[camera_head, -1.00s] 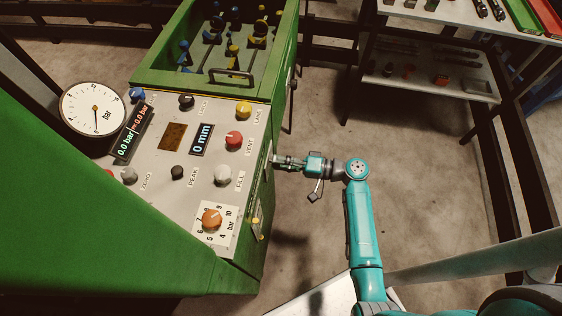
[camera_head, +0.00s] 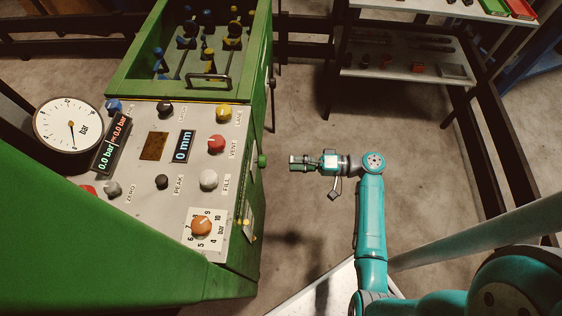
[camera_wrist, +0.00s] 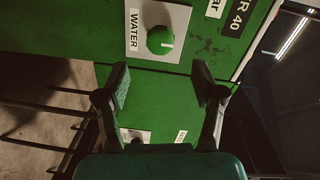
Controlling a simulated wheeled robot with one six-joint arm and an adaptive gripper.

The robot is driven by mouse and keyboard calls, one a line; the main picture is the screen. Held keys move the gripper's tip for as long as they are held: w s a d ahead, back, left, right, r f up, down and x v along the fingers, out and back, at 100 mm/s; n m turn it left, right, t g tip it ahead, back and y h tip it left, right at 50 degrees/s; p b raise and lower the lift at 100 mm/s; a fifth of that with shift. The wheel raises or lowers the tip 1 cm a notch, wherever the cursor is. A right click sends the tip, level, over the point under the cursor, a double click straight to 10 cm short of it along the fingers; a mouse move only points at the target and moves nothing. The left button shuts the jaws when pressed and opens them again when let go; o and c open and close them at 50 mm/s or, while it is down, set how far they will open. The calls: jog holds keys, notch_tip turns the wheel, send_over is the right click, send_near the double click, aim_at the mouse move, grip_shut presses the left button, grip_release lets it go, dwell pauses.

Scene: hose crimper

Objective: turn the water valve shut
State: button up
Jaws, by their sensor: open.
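The water valve is a round green knob (camera_wrist: 160,40) with a white mark, on a pale plate (camera_wrist: 180,18) labelled WATER in the wrist view. In the head view the green knob (camera_head: 262,160) sticks out from the right side of the green machine. My gripper (camera_head: 292,163) is to the right of the knob, with a clear gap between them. In the wrist view its two fingers (camera_wrist: 160,84) are spread and empty, and the knob shows between and beyond the tips. Nothing hides the knob.
The green machine's sloped panel (camera_head: 140,185) carries buttons, displays and an orange dial (camera_head: 202,225). A round gauge (camera_head: 62,112) stands at its left. A shelf (camera_head: 400,62) with small parts is at the back right. The floor beside my arm is clear.

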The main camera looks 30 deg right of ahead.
jog(key=v, duration=0.3)
dwell(0.6)
jog(key=s+a+f+m+h, duration=0.3)
jog(key=s+a+f+h, duration=0.25)
jog(key=a+f, duration=0.4)
jog(key=s+a+f+g+h, duration=0.1)
jog(key=s+a+f+h, duration=0.1)
jog(key=s+h, duration=0.6)
jog(key=s+r+n+t, duration=0.2)
jog(key=s+r, duration=0.2)
jog(key=r, duration=0.4)
jog(key=s+d+r+n+t, duration=0.1)
jog(key=s+r+n, duration=0.2)
jog(key=s+r, duration=0.2)
jog(key=s+r+n+t, duration=0.2)
jog(key=s+r, duration=0.3)
jog(key=r, duration=0.6)
jog(key=shift+s+d+r+n+t, duration=0.15)
jog(key=shift+d+n+t, duration=0.2)
jog(key=shift+n, duration=0.25)
